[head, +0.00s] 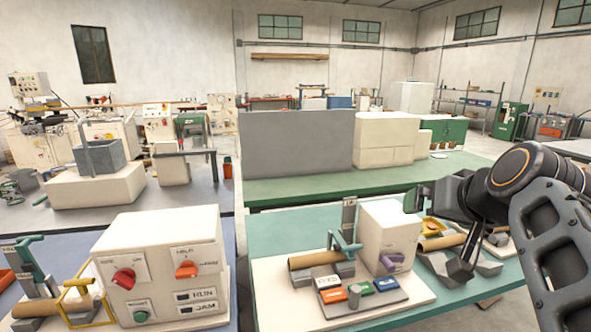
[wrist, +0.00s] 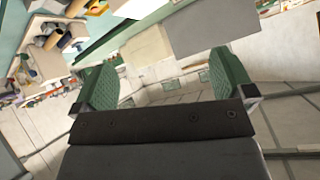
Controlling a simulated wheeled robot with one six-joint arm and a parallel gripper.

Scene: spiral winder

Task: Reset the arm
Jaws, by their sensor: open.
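My gripper (head: 432,225) is at the right of the head view, raised in front of the teal bench and over its right part. In the wrist view its two green-padded fingers (wrist: 165,85) stand wide apart with nothing between them. My dark arm with an orange-ringed joint comes in from the right edge. The wrist view is steeply tilted and shows wall, floor and benches beyond the fingers.
A white box with red and orange knobs (head: 165,262) stands on the left bench. A white box (head: 388,235) and a board (head: 270,300) with a brown tube (head: 322,259) and coloured buttons sit on the teal bench. A grey panel (head: 296,142) stands behind.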

